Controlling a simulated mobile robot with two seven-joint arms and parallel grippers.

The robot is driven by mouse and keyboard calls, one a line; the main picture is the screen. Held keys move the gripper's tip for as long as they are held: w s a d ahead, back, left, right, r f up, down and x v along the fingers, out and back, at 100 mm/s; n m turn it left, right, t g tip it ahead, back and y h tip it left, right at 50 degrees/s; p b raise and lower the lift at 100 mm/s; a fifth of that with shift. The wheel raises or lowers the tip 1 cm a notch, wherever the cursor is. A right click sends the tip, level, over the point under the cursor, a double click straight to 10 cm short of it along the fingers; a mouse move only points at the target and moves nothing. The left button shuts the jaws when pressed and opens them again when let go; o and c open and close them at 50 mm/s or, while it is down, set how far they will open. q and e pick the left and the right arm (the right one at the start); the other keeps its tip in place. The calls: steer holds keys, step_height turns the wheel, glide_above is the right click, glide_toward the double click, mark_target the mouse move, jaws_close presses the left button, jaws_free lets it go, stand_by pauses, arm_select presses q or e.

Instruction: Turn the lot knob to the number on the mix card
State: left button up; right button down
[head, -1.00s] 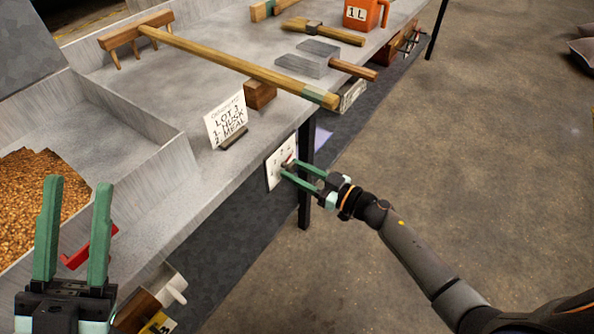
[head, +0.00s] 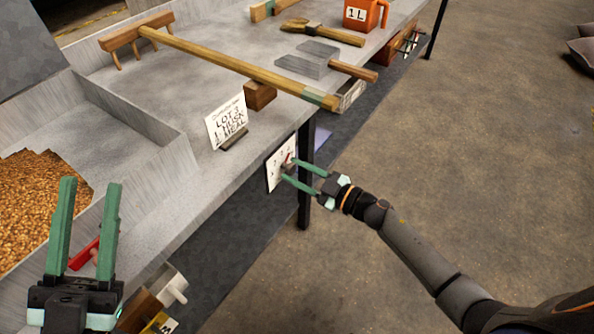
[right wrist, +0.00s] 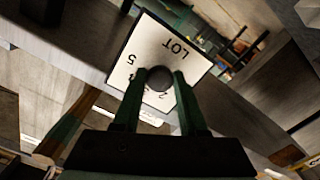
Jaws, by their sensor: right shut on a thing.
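The mix card (head: 227,122) stands upright on the bench near its front edge; it reads LOT 3, with HUSK and MEAL lines below. The white lot dial plate (head: 275,172) is on the bench's front face. In the right wrist view the plate (right wrist: 190,62) shows LOT, a 5 and a 2; other numbers are partly covered. My right gripper (head: 289,170) is shut on the round dark lot knob (right wrist: 158,78), a finger on each side. The knob's pointing direction is unclear. My left gripper (head: 92,182) is open and empty at lower left, beside the grain bin.
A grain bin (head: 181,160) with grain (head: 35,195) is at left. A long wooden rake (head: 230,70) lies across the bench, its handle end near the front edge. A wooden block (head: 259,95), brush (head: 322,32) and orange jug (head: 366,14) are farther back. Open floor lies right.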

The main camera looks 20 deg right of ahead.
steer(key=n, duration=0.2)
steer(key=shift+n, duration=0.4)
steer(key=n, duration=0.2)
steer(key=shift+n+b, duration=0.35)
steer(key=shift+n, duration=0.75)
arm_select(q)
steer(key=shift+s+d+r+m+h+b, duration=0.15)
steer(key=shift+s+m+h+b, duration=0.1)
steer(key=shift+s+m+h, duration=0.2)
steer(key=shift+s+r+m+h+b, duration=0.2)
steer(key=shift+s+m+h, duration=0.15)
steer(key=shift+h, duration=0.2)
arm_select(e)
steer(key=shift+n, duration=1.5)
arm_select(q)
steer(key=shift+f, duration=0.1)
arm_select(e)
steer(key=shift+c, duration=2.3)
jaws_free()
